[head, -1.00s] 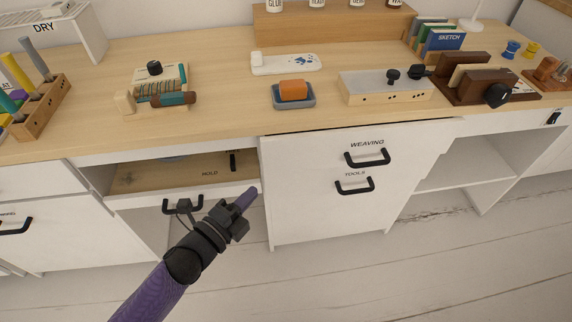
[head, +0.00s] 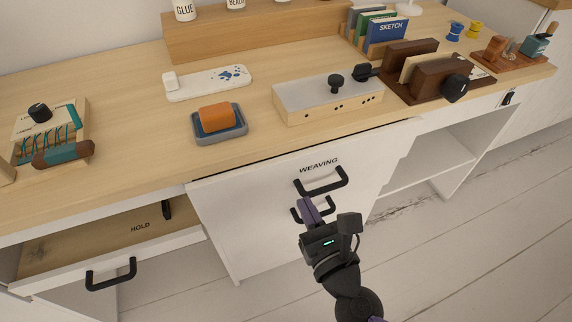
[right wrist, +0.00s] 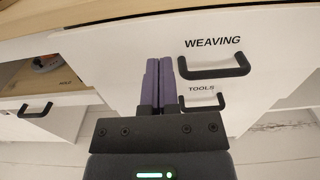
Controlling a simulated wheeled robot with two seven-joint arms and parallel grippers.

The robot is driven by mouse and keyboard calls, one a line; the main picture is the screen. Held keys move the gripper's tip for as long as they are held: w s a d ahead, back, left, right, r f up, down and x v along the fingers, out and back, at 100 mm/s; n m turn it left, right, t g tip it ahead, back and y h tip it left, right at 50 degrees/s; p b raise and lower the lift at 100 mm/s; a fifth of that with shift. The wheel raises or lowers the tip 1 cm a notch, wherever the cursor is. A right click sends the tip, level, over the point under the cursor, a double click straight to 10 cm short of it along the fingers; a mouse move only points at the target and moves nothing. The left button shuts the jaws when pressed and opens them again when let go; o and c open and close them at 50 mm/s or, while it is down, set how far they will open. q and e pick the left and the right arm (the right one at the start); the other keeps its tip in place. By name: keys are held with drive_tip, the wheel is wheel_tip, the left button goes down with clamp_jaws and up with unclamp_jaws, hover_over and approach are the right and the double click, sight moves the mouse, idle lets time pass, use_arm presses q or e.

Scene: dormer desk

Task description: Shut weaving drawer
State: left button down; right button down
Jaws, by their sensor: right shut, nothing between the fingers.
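The weaving drawer has a white front (head: 250,200) with a WEAVING label and a black bar handle (head: 321,183). A thin dark line shows between its top edge and the desktop; I cannot tell how far out it stands. The right wrist view also shows the weaving handle (right wrist: 213,68). My right gripper (head: 308,207) is shut and empty, its purple fingers upright below the weaving handle in the head view, partly covering the TOOLS handle (head: 326,205). In the right wrist view the fingers (right wrist: 158,82) are left of both handles. Contact with the front cannot be told.
The HOLD drawer (head: 110,250) at left stands open, its handle (head: 111,274) sticking forward. An open shelf (head: 430,160) is at right. The desktop (head: 130,130) above carries an orange block in a blue-grey tray (head: 220,128), a grey-topped box (head: 328,98) and a brown letter holder (head: 435,75).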

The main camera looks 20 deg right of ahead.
sight(284, 162)
drive_tip(key=w, duration=0.8)
drive_tip(key=shift+w+a+f+p, duration=0.1)
drive_tip(key=shift+w+a+p, duration=0.2)
drive_tip(key=shift+p, duration=0.1)
use_arm(q)
drive_tip(key=shift+w+r, duration=0.25)
drive_tip(key=shift+r, duration=0.25)
use_arm(e)
drive_tip(key=shift+w, duration=0.9)
drive_tip(key=shift+r, duration=0.25)
use_arm(q)
drive_tip(key=shift+w, duration=0.55)
drive_tip(key=shift+s, duration=0.1)
